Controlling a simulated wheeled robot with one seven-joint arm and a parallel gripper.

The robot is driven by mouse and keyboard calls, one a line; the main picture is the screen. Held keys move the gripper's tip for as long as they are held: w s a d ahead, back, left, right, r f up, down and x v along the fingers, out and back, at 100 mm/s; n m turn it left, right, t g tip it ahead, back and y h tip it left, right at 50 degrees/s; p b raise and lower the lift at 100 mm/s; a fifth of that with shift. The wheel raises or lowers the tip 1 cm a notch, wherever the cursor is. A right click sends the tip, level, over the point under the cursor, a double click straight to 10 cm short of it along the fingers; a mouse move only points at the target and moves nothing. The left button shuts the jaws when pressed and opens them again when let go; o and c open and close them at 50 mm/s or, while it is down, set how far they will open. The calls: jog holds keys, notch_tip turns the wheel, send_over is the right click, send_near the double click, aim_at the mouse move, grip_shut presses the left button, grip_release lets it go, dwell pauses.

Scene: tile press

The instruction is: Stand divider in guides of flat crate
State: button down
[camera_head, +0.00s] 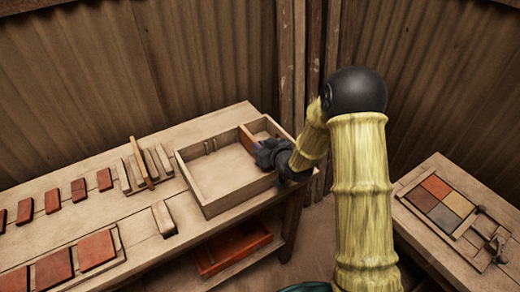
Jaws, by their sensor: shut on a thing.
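The flat crate (240,201) is a shallow pale wooden box at the right end of the long bench. A pair of small upright guides (210,146) shows on its back wall, left of the middle. My dark gripper (268,153) is over the crate's right part, shut on the divider. The gripper hides the divider's near end, and its fingertips are hard to make out. I cannot tell whether the divider touches the crate floor.
A slotted wooden rack (163,158) with a slat stands left of the crate. Red tiles (98,250) lie along the bench, and a small wooden block (163,219) lies in front. A red tray (231,246) sits below. A side table (480,200) holds four-coloured tiles at right.

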jog(key=shift+f, duration=0.75)
jog(key=shift+f, duration=0.2)
jog(key=c, duration=1.4)
grip_release()
jog(key=shift+r, duration=0.2)
jog(key=b+v, duration=0.2)
jog(key=v, duration=1)
jog(key=shift+f, duration=0.1)
